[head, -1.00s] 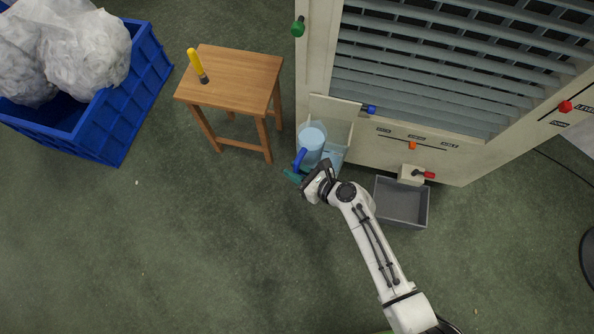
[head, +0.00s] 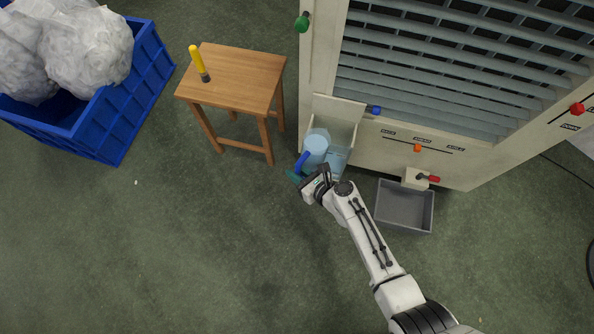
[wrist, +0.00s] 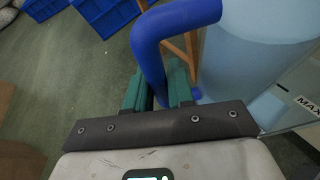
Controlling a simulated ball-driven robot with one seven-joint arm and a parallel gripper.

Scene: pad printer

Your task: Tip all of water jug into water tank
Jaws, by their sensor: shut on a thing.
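The water jug (head: 315,147) is pale blue with a dark blue handle (head: 302,161). In the head view it is at the tank on the machine's lower left corner; I cannot tell how far it is tilted. My gripper (head: 302,174) is shut on the handle, and its green fingers (wrist: 158,92) close around it in the wrist view. The water tank (head: 339,156) is an open light box on the machine, with pale blue inside and its lid (head: 338,108) raised. The jug covers part of the tank. A MAX mark (wrist: 307,104) shows in the wrist view.
A wooden stool (head: 238,75) with a yellow-handled tool (head: 198,62) stands left of the tank. A grey bin (head: 405,206) is right of my gripper. A blue crate (head: 124,112) with white bags stands far left. The green floor in front is clear.

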